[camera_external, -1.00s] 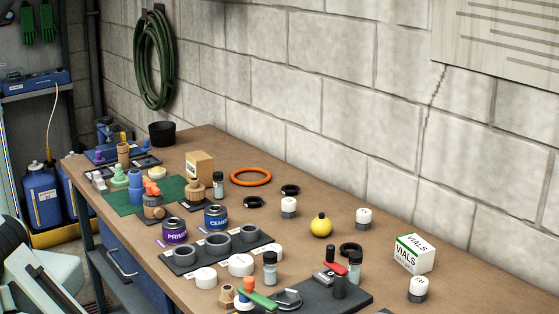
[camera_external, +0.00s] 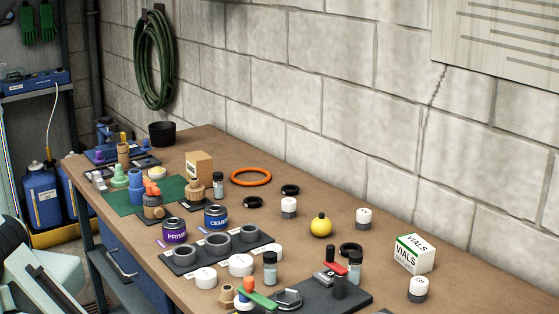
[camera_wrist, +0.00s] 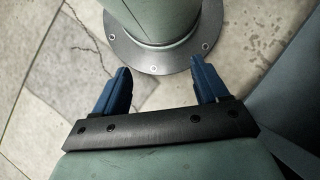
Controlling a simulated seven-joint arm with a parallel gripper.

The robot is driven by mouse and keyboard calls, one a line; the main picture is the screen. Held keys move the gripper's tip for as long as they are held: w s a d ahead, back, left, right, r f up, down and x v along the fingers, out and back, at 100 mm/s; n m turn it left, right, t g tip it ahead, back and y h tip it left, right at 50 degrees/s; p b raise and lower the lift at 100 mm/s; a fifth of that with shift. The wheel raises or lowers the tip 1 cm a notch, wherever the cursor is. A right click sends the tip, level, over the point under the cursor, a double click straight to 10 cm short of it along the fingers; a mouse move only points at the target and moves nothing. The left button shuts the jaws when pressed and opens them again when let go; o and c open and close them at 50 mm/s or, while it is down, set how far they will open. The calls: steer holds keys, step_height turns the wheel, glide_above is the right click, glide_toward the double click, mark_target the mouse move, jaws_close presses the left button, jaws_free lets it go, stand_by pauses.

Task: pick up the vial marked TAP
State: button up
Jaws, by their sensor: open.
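Small clear vials with dark caps stand upright on the workbench in the external view: one (camera_external: 218,184) by the brown fittings, one (camera_external: 270,270) at the front middle, and one (camera_external: 354,270) beside the red-handled tool. Their labels are too small to read, so I cannot tell which is marked TAP. White-topped round containers (camera_external: 289,208), (camera_external: 364,218) and (camera_external: 418,289) stand farther back and right; their markings are also unreadable. My gripper (camera_wrist: 161,75) shows only in the wrist view, its blue fingers wide apart and empty, over the floor near my base, away from the bench.
The brown workbench (camera_external: 320,190) runs along a block wall. A VIALS box (camera_external: 415,253) stands at the right. A yellow bulb (camera_external: 321,226), an orange ring (camera_external: 251,177), and PRIMER (camera_external: 174,232) and CEMENT (camera_external: 216,218) cans crowd the middle. The back right is fairly clear.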

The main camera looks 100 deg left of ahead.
steer(key=shift+c, duration=0.8)
steer(key=shift+w, duration=0.1)
